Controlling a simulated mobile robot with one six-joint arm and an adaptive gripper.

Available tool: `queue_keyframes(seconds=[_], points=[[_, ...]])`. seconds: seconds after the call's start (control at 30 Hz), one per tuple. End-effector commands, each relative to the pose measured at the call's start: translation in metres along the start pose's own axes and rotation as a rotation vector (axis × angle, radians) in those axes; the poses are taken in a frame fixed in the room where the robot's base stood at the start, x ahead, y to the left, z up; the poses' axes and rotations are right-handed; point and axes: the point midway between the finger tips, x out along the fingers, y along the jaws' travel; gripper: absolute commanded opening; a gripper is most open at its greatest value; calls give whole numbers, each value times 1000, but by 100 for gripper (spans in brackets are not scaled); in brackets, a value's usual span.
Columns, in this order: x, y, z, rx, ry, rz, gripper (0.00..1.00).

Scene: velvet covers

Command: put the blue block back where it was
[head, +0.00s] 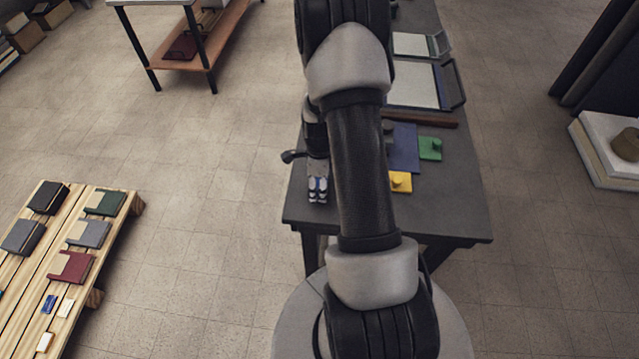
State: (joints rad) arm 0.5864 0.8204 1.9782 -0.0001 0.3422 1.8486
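My gripper (318,196) hangs over the near left part of the dark table, pointing toward its front edge. Its fingertips look close together, with small blue patches around them. I cannot tell whether these are a blue block or part of the fingers. No separate blue block shows clearly on the table. A flat dark blue panel (405,150) lies right of my arm. A green block with a knob (430,148) is at its right, and a yellow block with a knob (400,182) is just below it. My arm hides the table's middle strip.
The dark table (455,205) is bare at its front right. Framed pale panels (413,85) and a reddish-brown bar (425,119) lie farther back. A wooden slatted platform (60,250) with covers and small pieces stands at lower left. A shelved table (185,60) stands at the back left.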

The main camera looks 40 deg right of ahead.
Motion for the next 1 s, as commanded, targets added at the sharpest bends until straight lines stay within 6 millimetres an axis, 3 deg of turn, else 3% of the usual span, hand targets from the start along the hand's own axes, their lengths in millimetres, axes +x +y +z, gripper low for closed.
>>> queue_keyframes(seconds=[0.13,0.17,0.43,0.8,1.0], points=[[4,0,0,0,0,0,39],[4,0,0,0,0,1,60],[3,0,0,0,0,1,78],[0,0,0,0,0,1,78],[-28,-1,0,0,-1,-3,78]])
